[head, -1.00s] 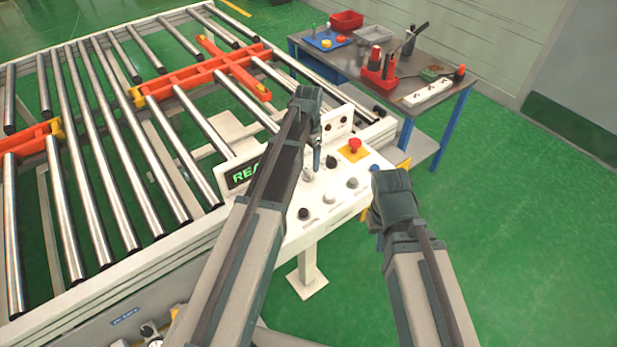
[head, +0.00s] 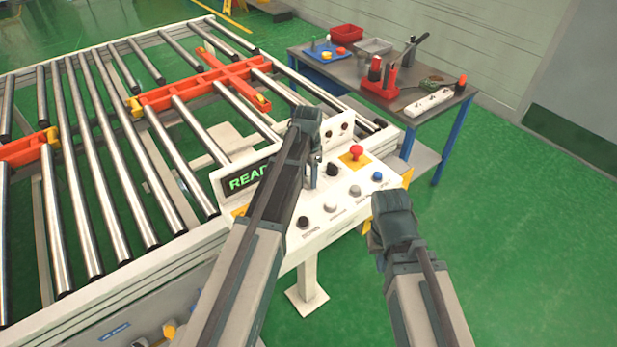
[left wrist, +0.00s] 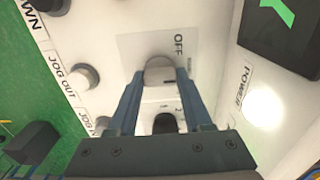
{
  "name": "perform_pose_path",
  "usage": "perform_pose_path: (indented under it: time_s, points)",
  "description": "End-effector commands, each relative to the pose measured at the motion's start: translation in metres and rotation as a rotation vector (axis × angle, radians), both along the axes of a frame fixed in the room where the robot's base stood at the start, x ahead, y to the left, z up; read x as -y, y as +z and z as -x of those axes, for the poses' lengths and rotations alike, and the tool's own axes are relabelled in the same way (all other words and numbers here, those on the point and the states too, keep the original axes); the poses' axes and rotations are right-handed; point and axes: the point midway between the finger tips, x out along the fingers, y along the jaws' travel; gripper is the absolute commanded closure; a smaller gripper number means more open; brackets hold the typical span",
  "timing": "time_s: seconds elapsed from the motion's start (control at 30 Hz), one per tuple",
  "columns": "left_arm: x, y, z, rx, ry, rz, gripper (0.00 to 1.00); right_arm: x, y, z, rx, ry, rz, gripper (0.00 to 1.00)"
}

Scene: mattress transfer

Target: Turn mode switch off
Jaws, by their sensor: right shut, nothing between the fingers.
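A grey rotary switch knob (left wrist: 160,71) with an OFF label beside it stands on the white control panel (head: 318,238). My left gripper (left wrist: 159,80) reaches down over the panel, its two blue fingers on either side of this knob. I cannot tell whether the fingers press on it. In the head view my left gripper (head: 312,180) largely hides the knob. The knob's pointer is not clear. My right gripper (head: 391,210) is shut and empty, just off the panel's right end.
A black knob (left wrist: 164,123) lies between my left fingers, nearer the wrist. A red button (head: 356,152), a blue button (head: 377,177) and other knobs are close by. The display (head: 240,182) stands at the panel's left. Rollers (head: 120,180) lie behind; a tool table (head: 400,95) stands beyond.

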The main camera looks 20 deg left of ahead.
Motion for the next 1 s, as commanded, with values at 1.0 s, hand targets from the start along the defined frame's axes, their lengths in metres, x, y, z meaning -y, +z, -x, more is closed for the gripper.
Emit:
perform_pose_path:
  time_s: [1.0]
  points:
    - [-0.0005, -0.0001, -0.0003, 0.0, 0.434, 0.0, 1.0, 0.0, -0.0001, 0.0, 0.0, 0.0, 0.0, 1.0]
